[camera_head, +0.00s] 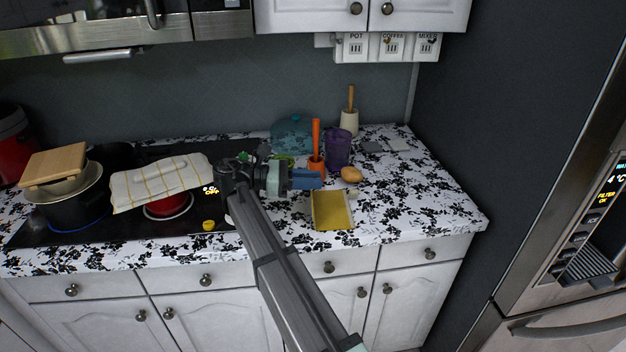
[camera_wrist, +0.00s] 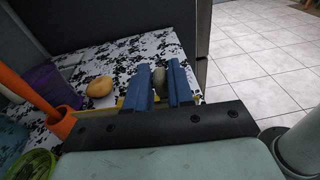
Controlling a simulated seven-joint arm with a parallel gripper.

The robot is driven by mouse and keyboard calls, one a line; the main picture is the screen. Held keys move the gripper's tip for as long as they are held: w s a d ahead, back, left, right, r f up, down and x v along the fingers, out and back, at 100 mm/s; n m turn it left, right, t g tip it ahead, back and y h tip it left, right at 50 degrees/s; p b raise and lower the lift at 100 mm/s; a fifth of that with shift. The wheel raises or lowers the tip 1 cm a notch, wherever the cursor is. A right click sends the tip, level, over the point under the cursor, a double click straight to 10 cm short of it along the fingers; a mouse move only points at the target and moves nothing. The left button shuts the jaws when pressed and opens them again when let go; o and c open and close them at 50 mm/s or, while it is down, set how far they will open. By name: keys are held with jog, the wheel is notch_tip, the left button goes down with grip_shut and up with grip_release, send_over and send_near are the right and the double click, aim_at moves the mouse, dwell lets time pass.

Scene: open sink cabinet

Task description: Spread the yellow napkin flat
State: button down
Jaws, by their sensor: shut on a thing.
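A flat yellow rectangle (camera_head: 333,212) with pale side edges lies on the counter near its front edge; I cannot tell if it is the napkin or a tray. A white cloth with yellow lines (camera_head: 160,183) lies draped over a red pot (camera_head: 168,206) on the stove. My gripper (camera_head: 307,179) is above the counter, just behind and above the yellow rectangle. In the wrist view its blue fingers (camera_wrist: 160,88) are shut on a small grey-brown rounded thing (camera_wrist: 158,77). Yellow shows beside the fingers; the gripper hides most of the rectangle there.
An orange utensil holder (camera_head: 316,165), a purple cup (camera_head: 338,148) and a yellow-orange round item (camera_head: 351,174) stand behind the gripper.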

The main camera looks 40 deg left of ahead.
dwell(0.3)
jog(key=c, duration=1)
grip_release()
jog(key=shift+c, duration=0.2)
notch_tip(320, 180, up, 10)
